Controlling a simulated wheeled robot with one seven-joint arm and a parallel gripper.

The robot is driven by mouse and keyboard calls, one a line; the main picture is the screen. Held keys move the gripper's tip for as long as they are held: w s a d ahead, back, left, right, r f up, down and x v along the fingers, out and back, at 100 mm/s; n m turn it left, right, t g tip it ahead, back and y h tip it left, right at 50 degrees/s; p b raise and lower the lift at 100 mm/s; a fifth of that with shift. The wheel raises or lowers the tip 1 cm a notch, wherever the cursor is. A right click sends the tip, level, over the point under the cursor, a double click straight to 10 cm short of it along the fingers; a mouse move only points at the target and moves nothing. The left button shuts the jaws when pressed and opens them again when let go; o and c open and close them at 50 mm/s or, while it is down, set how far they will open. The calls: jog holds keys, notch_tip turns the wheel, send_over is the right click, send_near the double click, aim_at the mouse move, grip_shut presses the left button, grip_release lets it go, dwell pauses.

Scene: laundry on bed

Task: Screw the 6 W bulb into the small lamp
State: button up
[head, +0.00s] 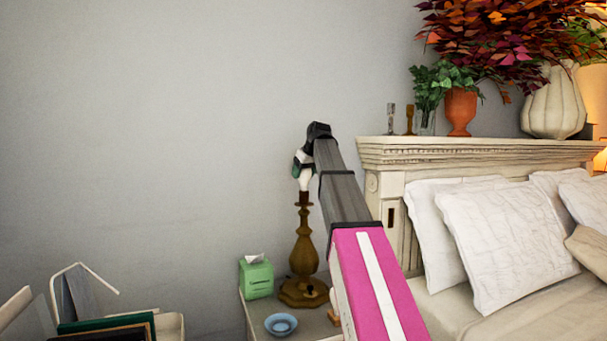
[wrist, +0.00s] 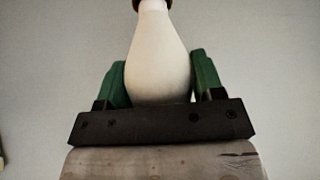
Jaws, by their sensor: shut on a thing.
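The small lamp (head: 303,245) is a brown turned base without a shade, standing on the nightstand beside the bed. A white bulb (head: 305,180) is upright at the top of the lamp, with its narrow end down at the socket. My gripper (head: 301,162) is above the lamp, shut on the bulb. In the wrist view the green fingers of my gripper (wrist: 160,80) sit on both sides of the white bulb (wrist: 158,55). The bulb's narrow end meets a brown part at the top edge. How deep it sits in the socket cannot be seen.
A green tissue box (head: 257,279) and a blue bowl (head: 281,325) stand on the nightstand (head: 256,310) by the lamp. The headboard (head: 470,151), with vases on it, is close on the right. The wall behind is bare.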

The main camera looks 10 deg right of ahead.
jog(key=shift+m, duration=0.4)
jog(key=shift+d+m+t+h, duration=0.1)
jog(key=shift+m+t+h, duration=0.2)
jog(key=shift+m+h, duration=1.15)
jog(key=shift+m, duration=0.45)
jog(key=shift+m+h, duration=0.65)
jog(key=shift+m, duration=0.85)
jog(key=m+h, duration=0.1)
jog(key=m, duration=0.1)
jog(key=shift+w+m+g+h, duration=0.1)
jog(key=shift+m+g+h, duration=0.2)
jog(key=shift+m+g, duration=0.1)
jog(key=shift+d+m, duration=0.1)
jog(key=shift+m, duration=0.2)
